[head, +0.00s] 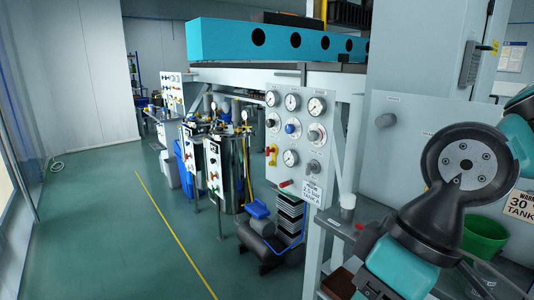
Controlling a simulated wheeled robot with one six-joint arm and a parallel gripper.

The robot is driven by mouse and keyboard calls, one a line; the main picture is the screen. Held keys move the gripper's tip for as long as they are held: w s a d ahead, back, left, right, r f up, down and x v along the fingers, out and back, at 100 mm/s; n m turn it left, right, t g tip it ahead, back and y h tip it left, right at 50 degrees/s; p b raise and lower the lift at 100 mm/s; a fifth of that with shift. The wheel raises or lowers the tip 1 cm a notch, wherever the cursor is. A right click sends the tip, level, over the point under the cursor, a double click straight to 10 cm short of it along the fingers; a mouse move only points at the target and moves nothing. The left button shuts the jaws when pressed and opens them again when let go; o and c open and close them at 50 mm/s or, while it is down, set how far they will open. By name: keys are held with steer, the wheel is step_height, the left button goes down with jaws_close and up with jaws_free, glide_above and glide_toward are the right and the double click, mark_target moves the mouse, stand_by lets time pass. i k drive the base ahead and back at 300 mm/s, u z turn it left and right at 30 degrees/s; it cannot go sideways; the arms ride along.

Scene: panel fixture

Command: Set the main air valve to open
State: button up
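A pale grey panel (302,149) with several round gauges and knobs stands near the middle of the head view. On its left side is a yellow valve with a red handle (271,154), small in the picture. A smaller red-handled fitting (285,183) sits at the panel's lower edge. I cannot tell from labels which one is the main air valve, nor its exact setting. My teal and dark grey arm fills the lower right, apart from the panel in the picture. My gripper's fingers do not show.
A blue and black compressor-like unit (262,236) stands below. A white cup (348,203) is on a shelf beside my arm; a green bucket (484,236) is behind it. Open green floor (125,235) lies left.

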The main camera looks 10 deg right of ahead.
mark_target(272, 150)
steer(key=z, duration=0.35)
steer(key=k, duration=0.25)
steer(key=u, duration=1.7)
steer(key=i, duration=1.6)
steer(key=z, duration=0.6)
steer(key=i, duration=0.6)
steer(key=z, duration=0.5)
